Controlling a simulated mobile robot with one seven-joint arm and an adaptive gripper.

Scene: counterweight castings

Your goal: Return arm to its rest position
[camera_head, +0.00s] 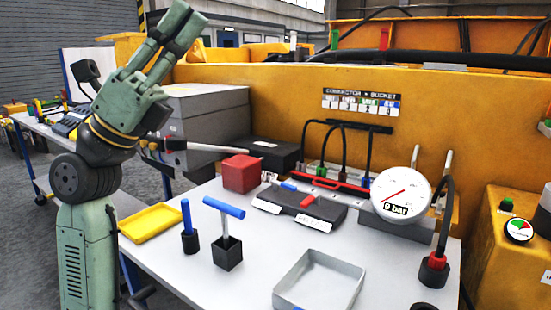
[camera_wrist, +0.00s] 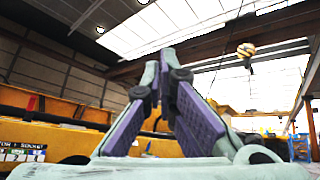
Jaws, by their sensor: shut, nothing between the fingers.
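My arm is raised at the left of the head view, clear of the worktable (camera_head: 190,264). My gripper (camera_head: 188,22) points up and to the right, above the grey boxes. Its fingers lie close together with nothing between them. In the wrist view my gripper (camera_wrist: 164,62) shows its two purple-padded fingers converging, with the roof and skylights beyond. No object is held.
The table holds a yellow tray (camera_head: 150,223), a blue-handled tool (camera_head: 224,207) in a black block, a red box (camera_head: 241,173), a grey tray (camera_head: 318,282) and a gauge (camera_head: 400,195) reading 0 bar. A yellow machine wall (camera_head: 270,98) stands behind. Grey boxes (camera_head: 207,112) stand beside my arm.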

